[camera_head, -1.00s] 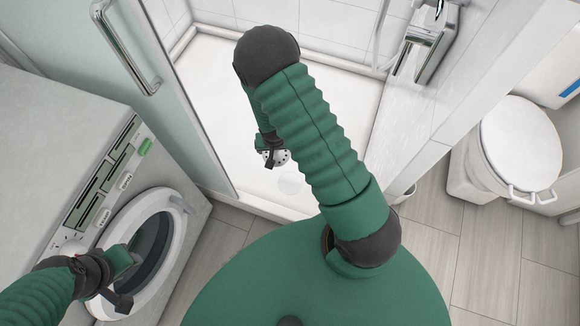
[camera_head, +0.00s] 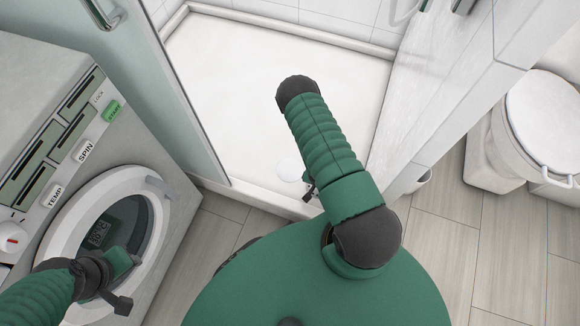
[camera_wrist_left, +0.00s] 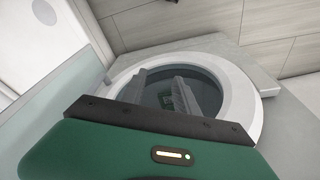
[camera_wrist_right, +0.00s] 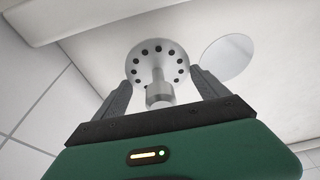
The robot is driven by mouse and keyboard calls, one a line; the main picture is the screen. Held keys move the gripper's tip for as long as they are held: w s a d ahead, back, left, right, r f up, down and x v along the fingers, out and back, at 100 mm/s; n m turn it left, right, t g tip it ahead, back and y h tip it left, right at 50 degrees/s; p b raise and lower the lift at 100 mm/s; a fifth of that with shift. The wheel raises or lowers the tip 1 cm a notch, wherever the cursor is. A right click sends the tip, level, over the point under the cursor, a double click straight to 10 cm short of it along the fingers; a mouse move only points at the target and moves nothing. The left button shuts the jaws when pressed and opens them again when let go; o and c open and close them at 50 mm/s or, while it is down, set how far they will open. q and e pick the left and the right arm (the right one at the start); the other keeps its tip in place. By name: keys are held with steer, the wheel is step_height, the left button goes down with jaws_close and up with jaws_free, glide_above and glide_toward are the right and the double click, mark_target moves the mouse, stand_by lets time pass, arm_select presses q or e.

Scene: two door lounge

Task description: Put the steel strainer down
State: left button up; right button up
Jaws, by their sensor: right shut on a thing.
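The steel strainer shows in the right wrist view as a round metal disc (camera_wrist_right: 157,58) with a ring of dark holes and a short knob towards the camera. My right gripper (camera_wrist_right: 161,80) is shut on it, one finger on each side. In the head view my right gripper (camera_head: 309,190) is mostly hidden behind my own arm, low near the shower's front edge, and I cannot make out the strainer there. My left gripper (camera_head: 126,280) is open and empty in front of the washing machine door; its parted fingers show in the left wrist view (camera_wrist_left: 160,84).
The white shower tray (camera_head: 270,80) is broad and bare, with a pale round disc (camera_head: 290,170) near its front; the disc also shows beside the strainer (camera_wrist_right: 228,57). A glass panel (camera_head: 175,80) and washing machine (camera_head: 150,130) stand left.

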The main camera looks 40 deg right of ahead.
steer(key=w+b, duration=0.2)
steer(key=w, duration=0.2)
steer(key=w+f+b, duration=0.1)
steer(key=w+b, duration=0.1)
steer(key=w, duration=0.3)
steer(key=w+b, duration=0.2)
steer(key=w, duration=0.3)
steer(key=shift+w+a+f, duration=0.2)
steer(key=shift+a+f, duration=0.05)
steer(key=shift+a, duration=0.15)
steer(key=b+x, duration=0.3)
steer(key=shift+w+a+f, duration=0.1)
steer(key=shift+a+f, duration=0.05)
steer(key=shift+a, duration=0.25)
steer(key=shift+f, duration=0.25)
steer(key=shift+r, duration=0.25)
steer(key=c, duration=0.3)
steer(key=shift+f, duration=0.25)
steer(key=shift+c, duration=0.2)
steer(key=o, duration=1.8)
steer(key=shift+r, duration=0.1)
